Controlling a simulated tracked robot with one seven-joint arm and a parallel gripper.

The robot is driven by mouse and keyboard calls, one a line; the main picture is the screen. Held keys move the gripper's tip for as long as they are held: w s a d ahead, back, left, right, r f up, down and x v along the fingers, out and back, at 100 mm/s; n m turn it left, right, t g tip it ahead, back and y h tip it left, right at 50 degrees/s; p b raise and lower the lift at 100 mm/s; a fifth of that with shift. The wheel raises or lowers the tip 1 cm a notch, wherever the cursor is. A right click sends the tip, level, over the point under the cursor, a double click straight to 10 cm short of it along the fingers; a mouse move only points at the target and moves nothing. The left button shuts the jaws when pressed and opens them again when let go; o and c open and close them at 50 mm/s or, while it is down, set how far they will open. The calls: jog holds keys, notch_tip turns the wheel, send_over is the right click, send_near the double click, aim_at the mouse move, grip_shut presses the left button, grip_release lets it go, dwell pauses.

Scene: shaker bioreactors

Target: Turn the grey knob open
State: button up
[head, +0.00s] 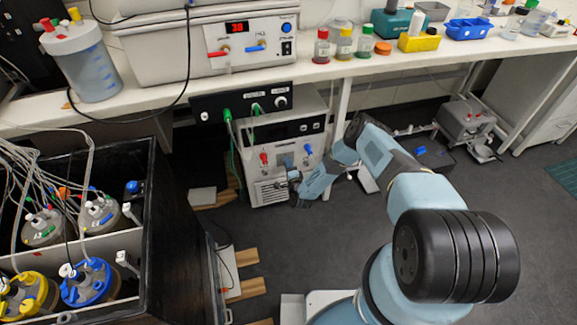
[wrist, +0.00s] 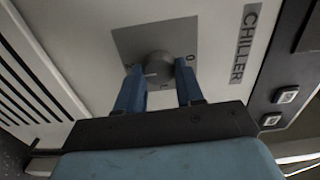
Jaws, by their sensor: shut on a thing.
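The grey knob (wrist: 158,66) is round and sits on a square grey plate (wrist: 178,35) on the white panel marked CHILLER. My gripper (wrist: 160,74) reaches the panel with one blue finger on each side of the knob, shut on it. Small marks, one like a 0, show on the plate around the knob. In the head view, my gripper (head: 294,184) is at the front of the white chiller (head: 268,195) under the bench. There the knob is hidden behind my gripper.
The chiller's vent slots (wrist: 28,85) lie left of the plate, and two switches (wrist: 280,105) lie at right. Red (head: 264,157) and blue (head: 308,149) fittings are above my gripper. A black box of vessels (head: 150,220) stands at left. Open floor lies to the right.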

jog(key=shift+d+f+m, duration=0.15)
jog(key=shift+d+m, duration=0.15)
jog(key=o, duration=0.8)
jog(key=shift+o, duration=1.2)
jog(key=shift+a, duration=0.2)
jog(key=v, duration=1.3)
jog(key=shift+s+d, duration=0.15)
jog(key=shift+s, duration=0.2)
